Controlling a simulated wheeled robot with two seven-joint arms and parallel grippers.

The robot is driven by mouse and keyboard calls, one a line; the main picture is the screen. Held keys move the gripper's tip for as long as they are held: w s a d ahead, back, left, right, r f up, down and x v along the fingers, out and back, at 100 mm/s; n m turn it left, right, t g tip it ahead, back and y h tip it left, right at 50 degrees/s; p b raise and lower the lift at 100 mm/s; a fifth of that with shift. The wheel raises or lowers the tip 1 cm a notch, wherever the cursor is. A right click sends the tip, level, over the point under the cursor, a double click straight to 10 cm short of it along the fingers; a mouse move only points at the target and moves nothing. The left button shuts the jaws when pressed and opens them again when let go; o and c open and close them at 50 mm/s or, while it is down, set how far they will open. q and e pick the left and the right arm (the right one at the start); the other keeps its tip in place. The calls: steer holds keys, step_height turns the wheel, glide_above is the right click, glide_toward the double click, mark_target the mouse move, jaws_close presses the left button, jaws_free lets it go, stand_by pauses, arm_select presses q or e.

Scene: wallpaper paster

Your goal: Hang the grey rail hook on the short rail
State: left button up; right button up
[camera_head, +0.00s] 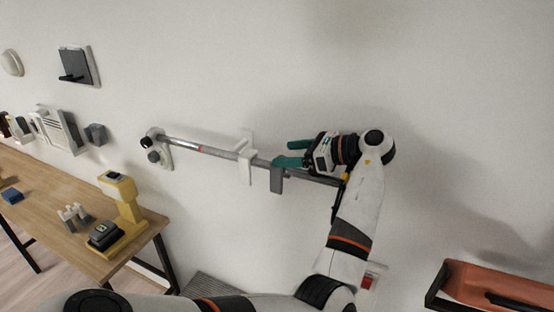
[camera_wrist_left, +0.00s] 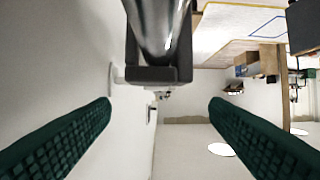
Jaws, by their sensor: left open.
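The short rail (camera_head: 205,148) is a metal bar along the white wall, sloping down to the right in the head view. The grey rail hook (camera_head: 277,179) sits on the rail with its dark flat body hanging below it. In the left wrist view the dark grey hook (camera_wrist_left: 158,76) shows under the shiny rail (camera_wrist_left: 157,28). My left gripper (camera_head: 290,153) is open, its green fingers just right of and above the hook. In the wrist view the fingers (camera_wrist_left: 160,120) are spread wide with nothing between them. The rail's right end is partly hidden by my left arm.
A white hook (camera_head: 246,164) sits on the rail left of the grey one. A wooden table (camera_head: 60,195) with a yellow stand (camera_head: 125,210) is at the left. An orange-brown holder (camera_head: 500,283) is at the lower right. The wall above the rail is clear.

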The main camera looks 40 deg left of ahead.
arm_select(q)
steer(key=b+v, duration=0.1)
steer(key=v, duration=0.5)
steer(key=shift+d+b, duration=0.25)
steer(key=shift+b, duration=0.1)
steer(key=shift+w+d+r, duration=0.15)
steer(key=shift+d+r, duration=0.05)
steer(key=shift+d, duration=0.2)
steer(key=shift+f, duration=0.1)
